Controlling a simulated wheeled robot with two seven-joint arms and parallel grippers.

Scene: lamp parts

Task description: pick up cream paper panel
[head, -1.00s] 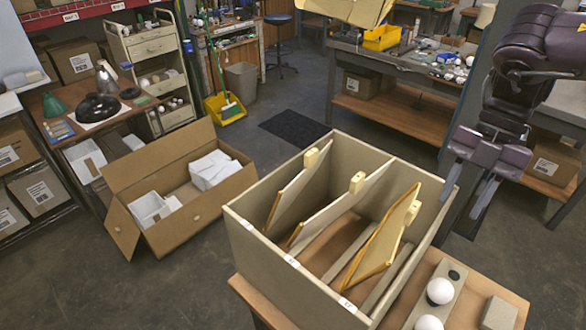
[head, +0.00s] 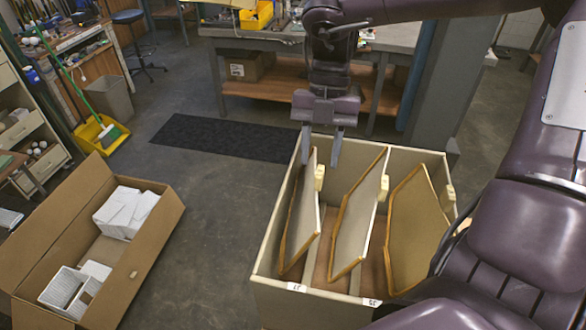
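Three wood-framed paper panels stand tilted in slots of an open crate (head: 265,272): a left panel (head: 301,215), a middle panel (head: 355,222) and a right panel (head: 415,235). The left and middle ones look pale cream to beige, the right one more tan; I cannot tell surely which is the cream one. A pale yellow block shows at the upper edge of each. My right gripper (head: 322,156) points down with its fingers apart and empty, over the far end of the left panel. Contact cannot be told. My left gripper is not in view.
An open cardboard box (head: 150,262) with white cartons stands on the floor at left. A dark mat (head: 225,138) lies behind the crate. A workbench (head: 270,38) and a grey pillar (head: 455,85) stand beyond. My own arm covers the right side.

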